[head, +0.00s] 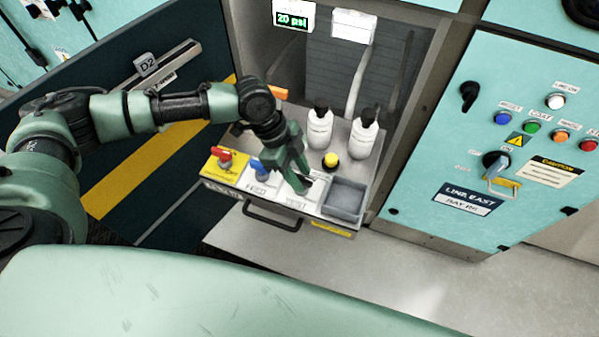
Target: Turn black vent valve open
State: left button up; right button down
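The black vent valve (309,183) is on the white vent panel (293,198) of the pulled-out shelf. Only a small dark part of its handle shows, and the rest is hidden behind my gripper. My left gripper (301,184) reaches down over this valve from the upper left, with its fingertips at the handle. I cannot tell whether the fingers touch it or are closed on it. My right gripper is not in view.
A red-handled valve (224,157) and a blue-handled valve (260,169) stand left of the vent valve. A grey bin (345,199) is on its right. A teal control cabinet (500,140) borders the right.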

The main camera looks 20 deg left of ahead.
pick_arm(q)
jog(key=shift+f, duration=0.1)
grip_shut()
jog(key=shift+n+p, duration=0.3)
jog(key=shift+p, duration=0.3)
jog(key=n+t+p, duration=0.1)
jog(key=n+p, duration=0.3)
jog(key=p, duration=0.2)
jog(key=n+t+y+p, duration=0.1)
jog(key=n+p, duration=0.3)
jog(key=p, duration=0.2)
jog(key=n+t+y+p, duration=0.1)
jog(key=n+t+p, duration=0.1)
jog(key=n+p, duration=0.2)
jog(key=shift+s+d+r+n+p, duration=0.3)
jog(key=shift+s+d+p, duration=0.05)
jog(key=shift+p, duration=0.55)
jog(key=shift+f+n+y+p, duration=0.1)
jog(key=shift+n+y+p, duration=0.5)
jog(key=shift+n+p, duration=0.5)
jog(key=shift+f+n+t+y+p, duration=0.1)
jog(key=shift+n+t+y+p, duration=0.4)
jog(key=shift+n, duration=0.7)
jog(key=shift+w, duration=0.1)
